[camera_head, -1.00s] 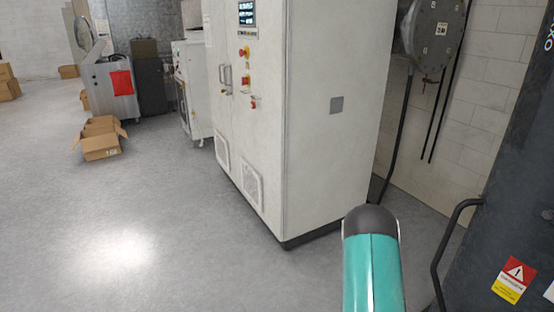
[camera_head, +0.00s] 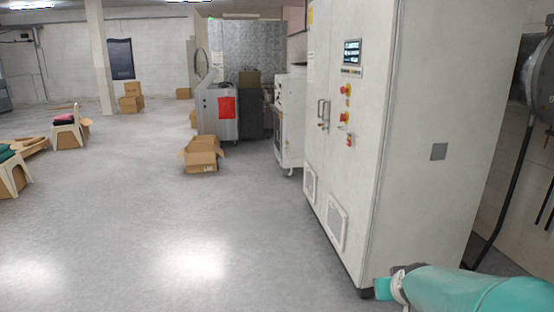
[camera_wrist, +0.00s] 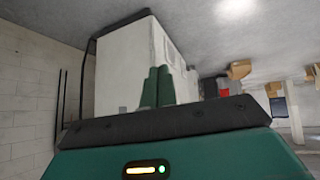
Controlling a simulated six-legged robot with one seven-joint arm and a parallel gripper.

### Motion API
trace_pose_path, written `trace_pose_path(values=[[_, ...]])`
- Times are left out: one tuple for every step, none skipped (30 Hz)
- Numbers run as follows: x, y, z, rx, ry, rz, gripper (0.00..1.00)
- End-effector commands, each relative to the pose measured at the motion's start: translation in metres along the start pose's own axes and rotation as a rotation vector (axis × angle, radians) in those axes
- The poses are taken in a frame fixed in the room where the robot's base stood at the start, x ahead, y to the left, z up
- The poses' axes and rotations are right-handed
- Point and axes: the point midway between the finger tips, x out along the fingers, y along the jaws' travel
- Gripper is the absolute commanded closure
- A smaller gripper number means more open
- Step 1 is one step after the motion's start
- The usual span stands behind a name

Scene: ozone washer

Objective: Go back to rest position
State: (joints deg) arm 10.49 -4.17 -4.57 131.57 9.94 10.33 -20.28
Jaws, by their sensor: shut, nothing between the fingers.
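My gripper (camera_wrist: 157,86) shows in the wrist view as two dark green fingers side by side, shut and empty. They stand out beyond the dark edge of my wrist, with the white cabinet behind them. In the head view a teal part of my arm reaches in from the lower right, in front of the foot of the white control cabinet (camera_head: 420,140). The fingers do not show in the head view. The cabinet also shows in the wrist view (camera_wrist: 115,75), where the scene looks upside down.
The cabinet stands close on the right. An open cardboard box (camera_head: 202,155) lies on the floor beyond, near a grey machine (camera_head: 217,115) with a red sheet. The grey floor (camera_head: 130,215) ahead and left is clear.

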Motion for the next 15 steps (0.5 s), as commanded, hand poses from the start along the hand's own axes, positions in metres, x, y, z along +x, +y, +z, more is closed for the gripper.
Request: trace_pose_path(values=[[-0.021, -0.014, 0.000, -0.004, -0.004, -0.027, 1.00], [-0.032, -0.021, 0.002, -0.006, -0.014, -0.041, 1.00], [-0.047, -0.030, 0.006, -0.006, -0.028, -0.060, 1.00], [-0.058, -0.037, 0.009, -0.007, -0.039, -0.073, 1.00], [-0.069, -0.043, 0.013, -0.009, -0.051, -0.084, 1.00], [-0.083, -0.050, 0.019, -0.011, -0.065, -0.099, 1.00], [-0.094, -0.056, 0.024, -0.013, -0.077, -0.109, 1.00], [-0.104, -0.061, 0.029, -0.015, -0.090, -0.117, 1.00], [-0.118, -0.067, 0.036, -0.018, -0.104, -0.126, 1.00], [-0.128, -0.071, 0.042, -0.021, -0.117, -0.133, 1.00], [-0.138, -0.075, 0.048, -0.022, -0.129, -0.138, 1.00], [-0.151, -0.079, 0.057, -0.025, -0.146, -0.142, 1.00], [-0.160, -0.082, 0.064, -0.027, -0.159, -0.145, 1.00], [-0.169, -0.085, 0.070, -0.028, -0.170, -0.147, 1.00], [-0.179, -0.087, 0.079, -0.031, -0.183, -0.147, 1.00]])
